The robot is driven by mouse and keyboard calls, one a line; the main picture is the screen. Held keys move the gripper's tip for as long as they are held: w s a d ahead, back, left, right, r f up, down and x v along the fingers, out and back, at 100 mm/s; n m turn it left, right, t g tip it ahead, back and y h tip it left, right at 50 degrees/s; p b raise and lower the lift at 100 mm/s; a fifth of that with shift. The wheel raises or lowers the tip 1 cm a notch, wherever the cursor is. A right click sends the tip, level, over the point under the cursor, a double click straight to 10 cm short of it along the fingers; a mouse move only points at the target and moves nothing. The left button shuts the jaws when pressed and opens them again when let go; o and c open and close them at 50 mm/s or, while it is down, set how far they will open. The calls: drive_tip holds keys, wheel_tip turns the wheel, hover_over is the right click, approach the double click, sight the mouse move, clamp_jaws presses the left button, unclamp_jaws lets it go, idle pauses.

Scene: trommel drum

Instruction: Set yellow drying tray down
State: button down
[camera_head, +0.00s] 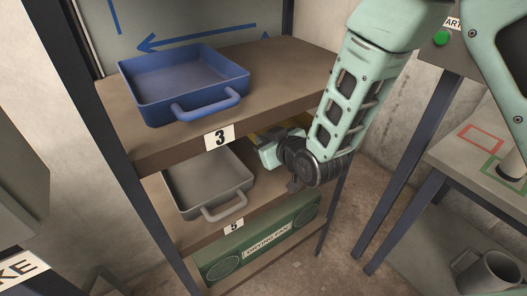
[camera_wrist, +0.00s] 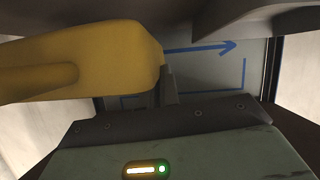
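The yellow drying tray shows only as a small yellow strip (camera_head: 266,132) in the head view, between the upper shelf and my arm. In the wrist view a rounded yellow part of it (camera_wrist: 85,60) fills the upper left, very close to the camera. My gripper (camera_head: 268,151) reaches in below the upper shelf's front edge, above the right part of the middle shelf. A dark finger (camera_wrist: 168,88) stands right beside the yellow part's end in the wrist view. The other finger and the grip itself are hidden, so I cannot tell whether it is shut on the tray.
A blue tray (camera_head: 180,75) sits on the upper shelf (camera_head: 285,62), labelled 3. A grey tray (camera_head: 205,178) sits on the middle shelf (camera_head: 190,236), labelled 5, left of my gripper. A green drying fan box (camera_head: 262,243) is below. A table (camera_head: 460,165) stands at right.

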wheel_tip(320, 180, down, 4)
drive_tip(key=shift+r+b, duration=0.25)
drive_tip(key=shift+b, duration=0.05)
drive_tip(key=shift+w+a+f, duration=0.15)
drive_tip(key=shift+f, duration=0.2)
drive_tip(key=c, duration=1.6)
unclamp_jaws()
drive_tip(key=shift+c, duration=0.2)
drive_tip(key=shift+r, duration=0.1)
